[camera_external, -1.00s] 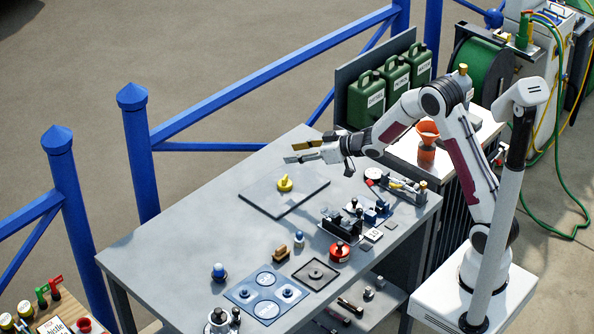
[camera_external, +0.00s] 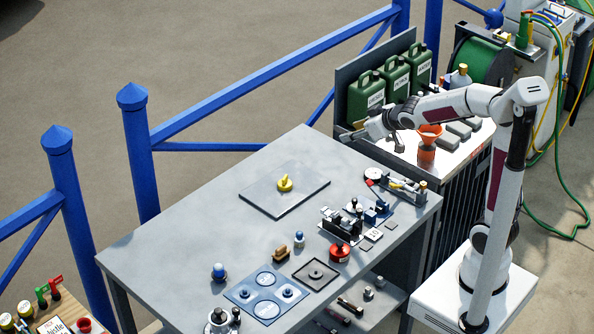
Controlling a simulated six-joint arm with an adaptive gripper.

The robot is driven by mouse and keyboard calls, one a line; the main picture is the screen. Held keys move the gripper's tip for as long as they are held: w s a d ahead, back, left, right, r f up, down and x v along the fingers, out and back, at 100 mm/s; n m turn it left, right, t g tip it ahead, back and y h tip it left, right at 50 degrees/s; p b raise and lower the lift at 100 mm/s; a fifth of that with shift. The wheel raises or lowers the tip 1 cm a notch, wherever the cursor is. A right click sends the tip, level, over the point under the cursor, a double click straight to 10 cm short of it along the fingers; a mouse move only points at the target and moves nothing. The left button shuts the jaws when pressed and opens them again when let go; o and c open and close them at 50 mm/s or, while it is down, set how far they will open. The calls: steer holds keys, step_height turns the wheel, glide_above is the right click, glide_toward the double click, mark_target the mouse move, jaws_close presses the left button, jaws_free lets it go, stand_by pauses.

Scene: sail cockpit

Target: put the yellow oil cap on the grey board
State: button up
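The yellow oil cap (camera_external: 285,183) sits on the grey board (camera_external: 262,198), near its middle. The board lies flat on the far part of the grey table. My gripper (camera_external: 350,132) is up and to the right of the cap, well apart from it, near the table's back right corner. Its two fingers look spread with nothing between them, though they are small against the dark panel.
Green canisters (camera_external: 366,91) stand on a side bench with an orange funnel (camera_external: 427,145). On the table are a black clamp fixture (camera_external: 341,222), a red round part (camera_external: 340,252), a blue plate (camera_external: 246,291) and a blue-topped knob (camera_external: 218,271). The table's left part is clear.

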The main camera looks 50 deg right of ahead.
steer(key=s+a+g, duration=0.1)
steer(key=s+g, duration=0.1)
steer(key=s, duration=1.3)
steer(key=s+a+m+g, duration=0.1)
steer(key=s+a+g, duration=0.1)
steer(key=s, duration=1.3)
steer(key=shift+s+f+g+y, duration=0.2)
steer(key=shift+f+g+y, duration=0.1)
steer(key=shift+f+y, duration=0.1)
